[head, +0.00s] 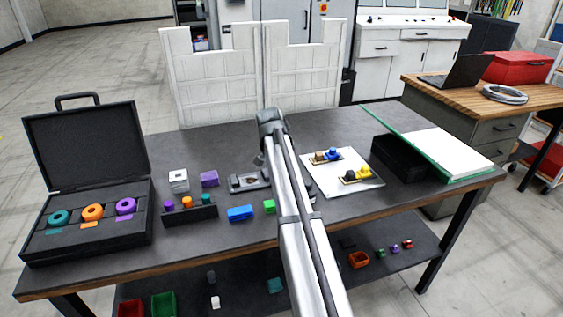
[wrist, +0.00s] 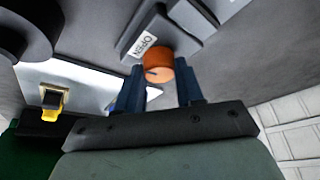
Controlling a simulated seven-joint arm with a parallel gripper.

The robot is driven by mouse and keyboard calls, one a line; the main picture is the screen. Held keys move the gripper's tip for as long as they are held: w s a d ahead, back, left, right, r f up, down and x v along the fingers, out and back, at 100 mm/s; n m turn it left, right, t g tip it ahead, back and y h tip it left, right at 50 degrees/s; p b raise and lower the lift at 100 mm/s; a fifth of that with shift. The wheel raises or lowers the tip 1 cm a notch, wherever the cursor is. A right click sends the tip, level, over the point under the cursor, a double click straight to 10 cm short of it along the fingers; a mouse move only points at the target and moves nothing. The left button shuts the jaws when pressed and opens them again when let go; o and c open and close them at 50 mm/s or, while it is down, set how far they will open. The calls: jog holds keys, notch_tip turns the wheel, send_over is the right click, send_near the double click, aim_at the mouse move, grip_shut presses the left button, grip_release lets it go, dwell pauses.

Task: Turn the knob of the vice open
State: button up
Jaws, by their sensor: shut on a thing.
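The vice (head: 243,183) is a dark grey fixture on the table, partly hidden behind my arm in the head view. In the wrist view its body (wrist: 178,32) carries a white label reading OPEN and an orange round knob (wrist: 155,67). My gripper (wrist: 160,72) has its two dark blue fingers on either side of the knob and is shut on it. A dark line marks the knob's face. The gripper and knob are hidden by my arm in the head view.
A white board (head: 325,187) with blue and yellow pieces lies right of the vice. Green (head: 269,206) and blue (head: 240,213) blocks and a rack (head: 189,214) of coloured pegs stand in front and left. An open black case (head: 88,240) fills the left end.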

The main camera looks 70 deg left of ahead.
jog(key=shift+m, duration=0.4)
jog(key=o, duration=1)
jog(key=shift+o, duration=0.2)
jog(key=v, duration=1.4)
jog(key=shift+s+a, duration=0.15)
jog(key=shift+f, duration=0.15)
